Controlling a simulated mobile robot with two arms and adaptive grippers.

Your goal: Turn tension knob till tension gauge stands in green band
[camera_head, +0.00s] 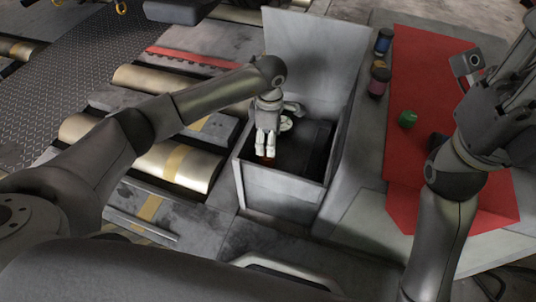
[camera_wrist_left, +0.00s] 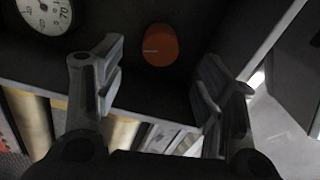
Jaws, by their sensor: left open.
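The orange tension knob (camera_wrist_left: 160,45) shows in the left wrist view on the dark floor of an open box, its white mark pointing left. In the head view only a sliver of the knob shows below the fingers. The round white tension gauge (camera_wrist_left: 47,14) is left of the knob, cut off by the picture's top edge; its green band and needle reading cannot be made out. It also shows small in the head view (camera_head: 286,123). My left gripper (camera_head: 268,146) is open inside the box, fingers either side of the knob's line, apparently not touching it. My right gripper (camera_head: 515,65) is raised at the right.
The grey box's walls (camera_head: 280,198) and raised lid (camera_head: 315,50) surround my left gripper closely. A red mat (camera_head: 415,60) lies right of it, with a green knob-like item (camera_head: 407,118). Small jars (camera_head: 379,80) stand by the mat. Metal rollers (camera_head: 180,165) lie left.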

